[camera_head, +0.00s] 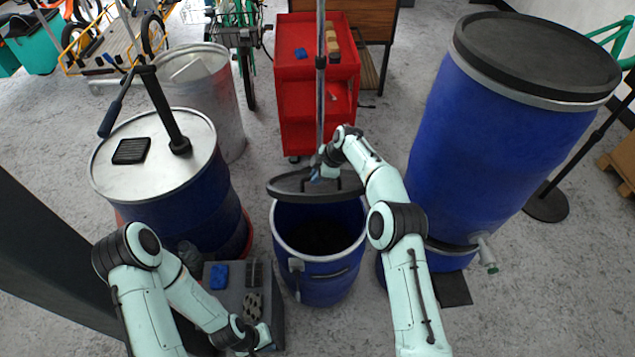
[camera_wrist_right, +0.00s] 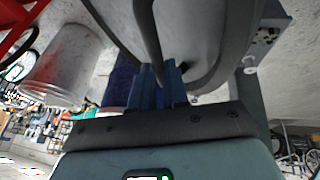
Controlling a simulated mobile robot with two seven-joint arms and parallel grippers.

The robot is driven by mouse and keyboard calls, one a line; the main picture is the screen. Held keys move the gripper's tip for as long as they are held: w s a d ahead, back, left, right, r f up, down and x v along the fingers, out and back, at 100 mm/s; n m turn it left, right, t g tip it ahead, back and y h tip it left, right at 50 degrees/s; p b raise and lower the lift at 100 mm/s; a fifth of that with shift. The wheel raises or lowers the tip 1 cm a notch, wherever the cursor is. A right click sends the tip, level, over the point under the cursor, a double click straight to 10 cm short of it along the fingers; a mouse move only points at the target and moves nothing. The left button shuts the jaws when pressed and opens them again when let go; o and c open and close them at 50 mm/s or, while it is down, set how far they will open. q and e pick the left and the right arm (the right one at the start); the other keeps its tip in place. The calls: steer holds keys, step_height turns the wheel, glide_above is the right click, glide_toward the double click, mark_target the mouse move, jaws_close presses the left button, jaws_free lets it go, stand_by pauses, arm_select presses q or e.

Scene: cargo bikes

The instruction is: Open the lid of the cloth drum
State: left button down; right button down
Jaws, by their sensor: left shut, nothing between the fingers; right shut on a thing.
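The cloth drum (camera_head: 318,272) is a small blue drum in the middle of the head view, with its mouth open and a dark inside showing. Its dark grey lid (camera_head: 290,187) is raised and tilted above the drum's back rim. My right gripper (camera_head: 322,173) is at the lid and shut on its handle. In the right wrist view the blue fingers (camera_wrist_right: 158,85) close around the dark handle bar (camera_wrist_right: 148,38), with the lid (camera_wrist_right: 205,30) beyond. My left gripper (camera_head: 263,337) is low, in front of the drum and to its left, shut and empty.
A dark box (camera_head: 270,303) with a blue block and other small items stands left of the cloth drum. A larger blue drum (camera_head: 195,205) with a pump is at left, and a tall blue drum (camera_head: 490,150) at right. A red cart (camera_head: 300,110) stands behind.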

steer(key=shift+w+d+f, duration=0.2)
steer(key=shift+w+f, duration=0.05)
stand_by(0.3)
steer(key=c, duration=1.5)
jaws_free()
steer(key=shift+f, duration=0.1)
steer(key=o, duration=0.4)
steer(key=shift+w, duration=0.15)
steer(key=shift+w+a, duration=0.1)
steer(key=shift+w, duration=0.1)
steer(key=shift+s+r, duration=0.1)
steer(key=shift+r, duration=0.1)
steer(key=v, duration=1.3)
